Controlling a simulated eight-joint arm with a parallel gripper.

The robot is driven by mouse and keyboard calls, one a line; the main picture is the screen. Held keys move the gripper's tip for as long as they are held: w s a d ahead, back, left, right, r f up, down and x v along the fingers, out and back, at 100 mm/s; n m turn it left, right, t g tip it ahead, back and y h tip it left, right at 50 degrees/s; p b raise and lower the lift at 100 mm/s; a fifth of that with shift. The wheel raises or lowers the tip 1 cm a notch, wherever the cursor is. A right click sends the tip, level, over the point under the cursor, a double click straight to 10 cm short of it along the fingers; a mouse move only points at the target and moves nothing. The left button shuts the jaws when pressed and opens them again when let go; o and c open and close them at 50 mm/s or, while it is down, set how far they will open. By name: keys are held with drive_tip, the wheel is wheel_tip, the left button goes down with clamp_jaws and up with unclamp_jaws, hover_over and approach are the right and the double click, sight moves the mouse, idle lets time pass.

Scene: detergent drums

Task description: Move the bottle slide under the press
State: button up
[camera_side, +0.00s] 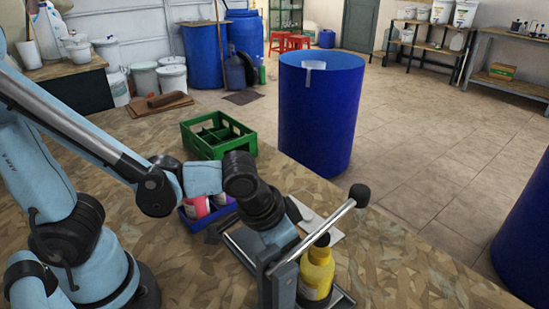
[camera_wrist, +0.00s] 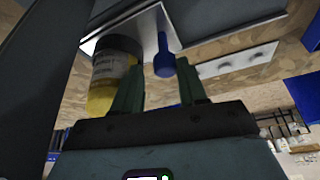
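A yellow bottle (camera_side: 317,272) with a black cap stands upright at the press (camera_side: 283,270), a grey metal frame with a long lever ending in a black knob (camera_side: 360,194). The bottle also shows at left in the wrist view (camera_wrist: 103,88). The bottle slide's blue handle knob (camera_wrist: 164,62) sticks out from a metal plate (camera_wrist: 135,27) beside the bottle. My gripper (camera_wrist: 161,68) has its two green fingers apart, with the knob between or just beyond their tips; contact is unclear. In the side view the fingers are hidden behind my wrist and the press.
A green crate (camera_side: 247,143) and a blue bin (camera_side: 183,211) with pink and white items stand on the bench behind the press. A white plate with small studs (camera_wrist: 236,61) lies near the knob. A large blue drum (camera_side: 318,115) stands beyond the bench edge.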

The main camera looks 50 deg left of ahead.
drive_tip(key=shift+o, duration=0.7)
drive_tip(key=shift+a, duration=0.1)
drive_tip(key=v, duration=1.2)
drive_tip(key=shift+a, duration=0.1)
drive_tip(key=w+a+f+n+t, duration=0.1)
drive_tip(key=w+a, duration=0.1)
drive_tip(key=a, duration=0.4)
drive_tip(key=w+a+f+n+t+y, duration=0.1)
drive_tip(key=w+a+f+n, duration=0.1)
drive_tip(key=a, duration=0.4)
drive_tip(key=shift+w+t, duration=0.4)
drive_tip(key=shift+w, duration=0.1)
